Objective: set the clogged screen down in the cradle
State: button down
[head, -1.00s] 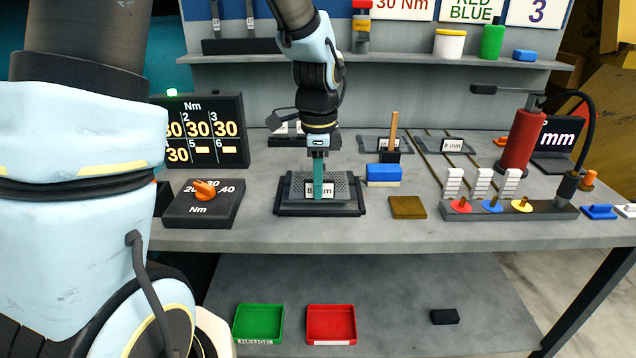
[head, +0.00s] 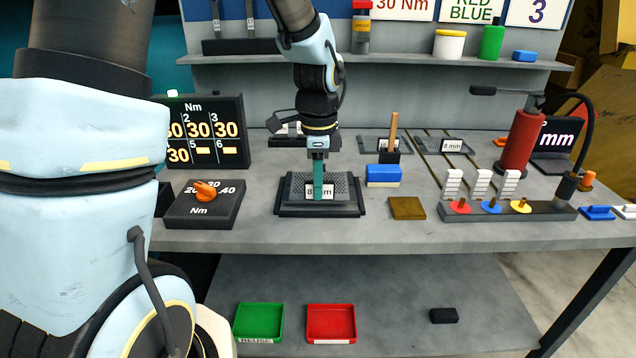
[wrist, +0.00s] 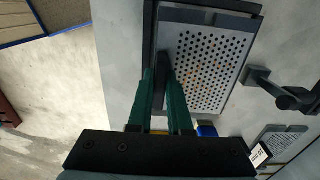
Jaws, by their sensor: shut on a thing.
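The clogged screen (head: 342,186) is a grey perforated plate with an "8 mm" label. It lies over the dark cradle (head: 318,211) near the front of the bench, left of centre. In the wrist view the screen (wrist: 207,62) shows its rows of holes, with the dark cradle edge (wrist: 148,25) beside it. My gripper (head: 318,190) points down over the screen's near side, its green fingers shut on the screen's grip. The wrist view shows the fingers (wrist: 165,95) on either side of a dark grip. Whether the screen rests fully in the cradle is hard to tell.
A torque dial box (head: 204,204) stands left of the cradle. A blue and white block (head: 384,175) and a brown pad (head: 407,208) lie to the right. Another 8 mm screen (head: 446,146) lies farther back. Green (head: 259,322) and red (head: 331,323) trays sit on the lower shelf.

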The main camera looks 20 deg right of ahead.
jog(key=shift+f+b, duration=0.7)
jog(key=shift+f, duration=0.45)
jog(key=c, duration=0.8)
grip_release()
jog(key=shift+o, duration=0.2)
jog(key=shift+r, duration=0.1)
notch_tip(320, 180, up, 11)
jog(key=shift+f+b, duration=0.2)
jog(key=shift+b, duration=0.75)
